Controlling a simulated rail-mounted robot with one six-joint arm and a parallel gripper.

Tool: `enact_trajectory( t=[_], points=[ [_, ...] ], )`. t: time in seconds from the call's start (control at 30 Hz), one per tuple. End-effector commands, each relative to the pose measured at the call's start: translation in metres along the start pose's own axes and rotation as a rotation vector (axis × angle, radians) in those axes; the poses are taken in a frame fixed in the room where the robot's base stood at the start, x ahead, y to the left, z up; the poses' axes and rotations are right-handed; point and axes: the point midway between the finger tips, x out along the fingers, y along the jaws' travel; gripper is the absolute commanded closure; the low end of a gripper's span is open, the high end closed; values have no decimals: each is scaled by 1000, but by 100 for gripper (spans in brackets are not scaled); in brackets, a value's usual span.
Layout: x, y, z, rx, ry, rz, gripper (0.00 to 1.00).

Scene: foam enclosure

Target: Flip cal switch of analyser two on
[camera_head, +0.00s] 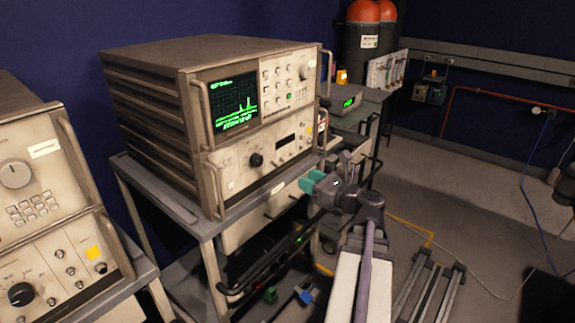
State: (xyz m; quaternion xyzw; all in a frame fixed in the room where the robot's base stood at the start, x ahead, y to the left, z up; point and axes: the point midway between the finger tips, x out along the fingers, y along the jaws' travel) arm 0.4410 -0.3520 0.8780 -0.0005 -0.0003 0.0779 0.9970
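A beige analyser (250,125) with a lit green trace screen (234,104) stands on a cart in the middle of the view. Its lower panel has a black knob (256,160), a dark display and several small controls. I cannot make out which is the cal switch, or how it is set. A second beige instrument (45,170) is cut off at the left edge. No readable label tells which is analyser two. My gripper (312,181), with teal parts at its end, is in front of the analyser's lower right corner. Whether its fingers are open or shut cannot be seen.
Metal handles stick out at the analyser's sides. The cart's frame (205,235) and dark rails lie below. A small device with a green readout (348,103) stands behind at right, near orange-topped dark cylinders (368,40). Floor at right is mostly open, with cables.

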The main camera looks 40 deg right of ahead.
Motion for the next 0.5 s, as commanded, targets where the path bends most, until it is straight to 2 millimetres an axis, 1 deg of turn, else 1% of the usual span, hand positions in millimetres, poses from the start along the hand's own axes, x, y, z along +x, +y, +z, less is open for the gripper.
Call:
enact_trajectory(
  t=[0.17, 0.3, 0.4, 0.5],
  points=[
    [36, -1, 0, 0, 0, 4, 64],
    [70, -1, 0, 0, 0, 4, 64],
    [88, -1, 0, 0, 0, 2, 64],
    [99, -1, 0, 0, 0, 1, 64]
  ],
)
